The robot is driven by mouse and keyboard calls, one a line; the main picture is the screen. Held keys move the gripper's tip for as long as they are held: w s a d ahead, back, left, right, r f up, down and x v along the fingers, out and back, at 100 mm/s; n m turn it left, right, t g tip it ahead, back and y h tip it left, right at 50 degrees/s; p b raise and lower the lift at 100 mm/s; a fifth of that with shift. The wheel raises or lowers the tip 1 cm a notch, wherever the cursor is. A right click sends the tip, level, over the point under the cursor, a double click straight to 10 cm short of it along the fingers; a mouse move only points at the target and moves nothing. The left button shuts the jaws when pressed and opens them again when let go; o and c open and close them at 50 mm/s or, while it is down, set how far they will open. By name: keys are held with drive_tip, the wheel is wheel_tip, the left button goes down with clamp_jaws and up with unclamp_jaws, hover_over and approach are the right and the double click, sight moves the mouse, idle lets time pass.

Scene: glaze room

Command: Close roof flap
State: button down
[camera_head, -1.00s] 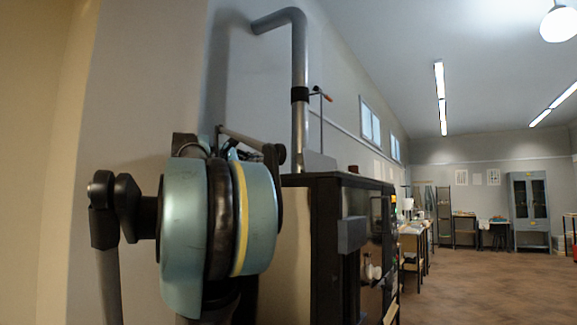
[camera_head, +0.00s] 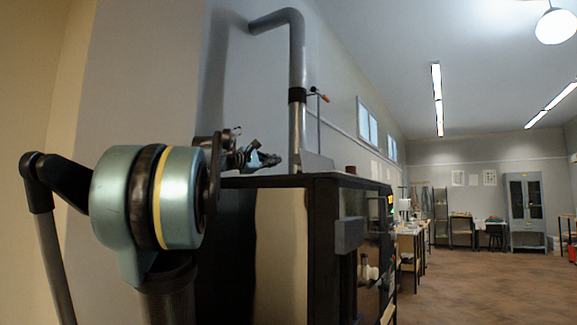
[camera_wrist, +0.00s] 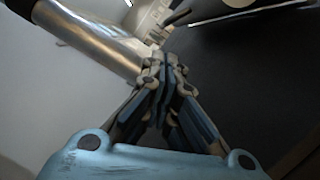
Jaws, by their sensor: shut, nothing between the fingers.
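A black cabinet (camera_head: 330,230) with a flat roof stands in the middle of the head view. My gripper (camera_head: 272,160) is just above the roof, left of the pipe's foot. In the wrist view my gripper (camera_wrist: 166,68) is shut and empty, its fingertips together. The pipe (camera_wrist: 95,38) runs past them on the upper left, and the dark roof (camera_wrist: 235,75) lies to the right.
A thin rod with an orange-red handle (camera_head: 322,97) stands right of the pipe. A small brown object (camera_head: 351,169) sits on the roof's right part. The wall (camera_head: 150,80) is close behind the cabinet. Open floor (camera_head: 480,285) lies to the right.

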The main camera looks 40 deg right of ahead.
drive_tip(key=d, duration=0.3)
drive_tip(key=w+d, duration=0.1)
drive_tip(key=d, duration=0.5)
drive_tip(key=shift+w+d+r, duration=0.3)
drive_tip(key=shift+d+r, duration=0.1)
drive_tip(key=shift+s+r, duration=0.1)
drive_tip(key=shift+s+d+r+m, duration=0.15)
drive_tip(key=shift+r+m, duration=0.1)
drive_tip(key=shift+m, duration=0.15)
